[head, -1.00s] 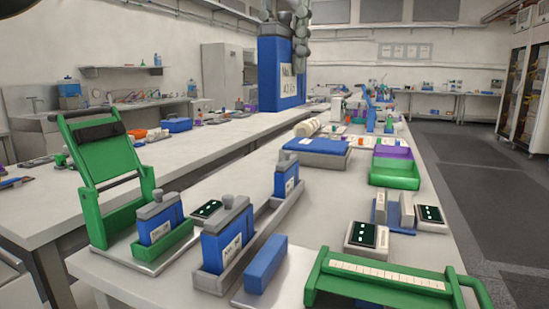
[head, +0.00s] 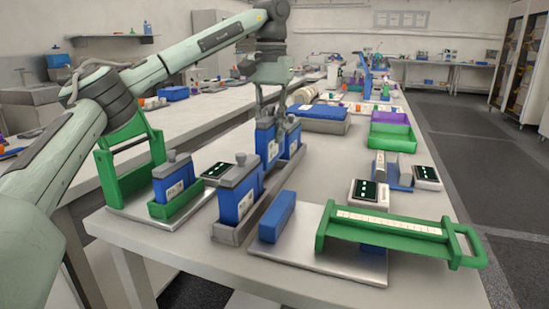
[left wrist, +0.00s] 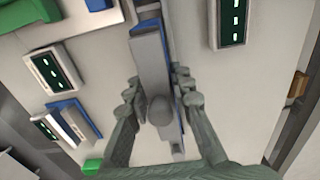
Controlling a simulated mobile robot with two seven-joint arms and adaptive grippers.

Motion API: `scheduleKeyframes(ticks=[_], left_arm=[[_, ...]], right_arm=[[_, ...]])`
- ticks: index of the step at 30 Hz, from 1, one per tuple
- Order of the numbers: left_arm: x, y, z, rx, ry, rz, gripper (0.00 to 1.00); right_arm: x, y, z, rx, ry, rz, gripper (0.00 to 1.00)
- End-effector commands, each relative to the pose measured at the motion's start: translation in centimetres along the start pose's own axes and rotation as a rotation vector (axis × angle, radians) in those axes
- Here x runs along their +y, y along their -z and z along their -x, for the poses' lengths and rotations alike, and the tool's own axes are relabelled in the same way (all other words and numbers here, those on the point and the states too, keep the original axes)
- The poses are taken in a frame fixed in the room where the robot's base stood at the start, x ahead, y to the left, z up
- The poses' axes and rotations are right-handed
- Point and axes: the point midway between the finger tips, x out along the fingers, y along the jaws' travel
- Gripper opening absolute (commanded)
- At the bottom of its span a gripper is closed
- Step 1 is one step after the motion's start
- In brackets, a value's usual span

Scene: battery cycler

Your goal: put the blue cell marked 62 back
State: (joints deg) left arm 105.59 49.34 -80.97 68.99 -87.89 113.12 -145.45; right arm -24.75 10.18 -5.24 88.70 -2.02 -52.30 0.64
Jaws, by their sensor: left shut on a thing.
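My left gripper (head: 271,108) reaches down over the bench and is shut on a blue cell (head: 264,142) with a grey top and a white label. The number on the label is too small to read. The held cell is upright above the long grey rack (head: 228,234), between a front blue cell (head: 238,192) and a rear blue cell (head: 293,140). I cannot tell whether it touches the rack. In the left wrist view my two fingers (left wrist: 158,100) flank the cell's grey top (left wrist: 150,62) and round terminal. My right gripper is not in view.
Left of the rack, a blue cell (head: 174,178) sits in a green holder before a green upright frame (head: 122,165). A blue block (head: 277,216) and green-handled fixture (head: 392,226) stand right. Displays (head: 369,193) and a green bin (head: 392,139) lie beyond.

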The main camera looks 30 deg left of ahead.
Motion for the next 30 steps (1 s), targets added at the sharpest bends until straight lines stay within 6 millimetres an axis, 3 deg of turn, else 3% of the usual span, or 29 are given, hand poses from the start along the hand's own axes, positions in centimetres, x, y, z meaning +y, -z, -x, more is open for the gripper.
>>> scheduleKeyframes(ticks=[5,15,26,27,30], left_arm=[[0.1,0.0,-1.4,0.003,-0.002,-0.001,0.0],[0.1,-0.1,-5.0,0.001,-0.002,-0.001,0.0],[0.1,0.0,-5.3,0.002,-0.003,-0.001,0.0],[0.1,0.0,-5.5,0.0,-0.002,-0.001,0.25],[0.1,0.0,-5.5,0.0,-0.002,-0.001,0.38]], right_arm=[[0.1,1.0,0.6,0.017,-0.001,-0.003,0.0],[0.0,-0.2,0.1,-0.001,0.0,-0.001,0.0],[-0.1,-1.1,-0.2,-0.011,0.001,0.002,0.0],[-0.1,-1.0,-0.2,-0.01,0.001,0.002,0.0],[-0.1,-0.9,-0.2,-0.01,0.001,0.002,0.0]])
